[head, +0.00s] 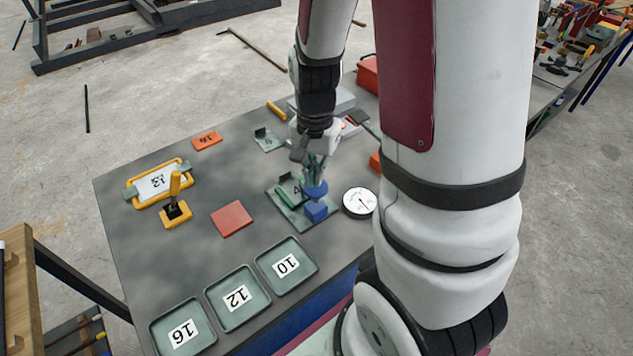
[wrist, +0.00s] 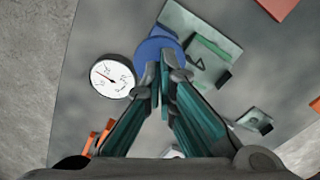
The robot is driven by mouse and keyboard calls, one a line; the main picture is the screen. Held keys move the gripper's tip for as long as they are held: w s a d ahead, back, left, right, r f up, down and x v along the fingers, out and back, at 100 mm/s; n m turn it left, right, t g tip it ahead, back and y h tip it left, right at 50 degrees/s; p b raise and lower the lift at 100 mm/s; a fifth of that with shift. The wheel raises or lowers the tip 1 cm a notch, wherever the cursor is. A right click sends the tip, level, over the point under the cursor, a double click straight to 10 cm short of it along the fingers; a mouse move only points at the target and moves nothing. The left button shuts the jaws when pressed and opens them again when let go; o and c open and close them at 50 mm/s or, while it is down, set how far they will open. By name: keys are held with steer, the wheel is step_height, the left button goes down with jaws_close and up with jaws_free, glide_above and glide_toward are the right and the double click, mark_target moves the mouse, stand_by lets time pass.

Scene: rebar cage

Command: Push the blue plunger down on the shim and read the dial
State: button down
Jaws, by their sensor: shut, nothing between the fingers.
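The blue plunger (head: 315,191) stands on a grey-green plate (head: 297,221), above a blue block (head: 316,212). Its round blue top (wrist: 152,48) also shows in the wrist view. My gripper (head: 316,178) is shut and empty, pointing down, with its fingertips (wrist: 161,66) over the blue top. They look on or just above it; I cannot tell whether they touch. A green piece (head: 289,192) with a dark mark lies on the plate beside the plunger; the shim itself I cannot make out. The white round dial (head: 360,202) is right of the plunger; its needle (wrist: 103,77) shows, but its figures are too small to read.
Trays marked 10 (head: 311,268), 12 (head: 262,309) and 16 (head: 211,339) line the table's near edge. My arm hides the table's right part.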

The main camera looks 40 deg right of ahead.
steer(key=shift+r+p, duration=1.7)
steer(key=shift+r, duration=1.2)
steer(key=s+a+r+n+t, duration=0.2)
steer(key=s+a+r+n, duration=0.3)
steer(key=r, duration=0.5)
steer(key=s+a+r+n+t, duration=0.3)
steer(key=s+a+r+n, duration=0.2)
steer(key=r, duration=0.5)
steer(key=shift+s+a+r+n+t+b, duration=0.2)
steer(key=shift+s+a+n+t+b, duration=0.15)
steer(key=shift+s+n, duration=0.85)
steer(key=shift+s, duration=0.15)
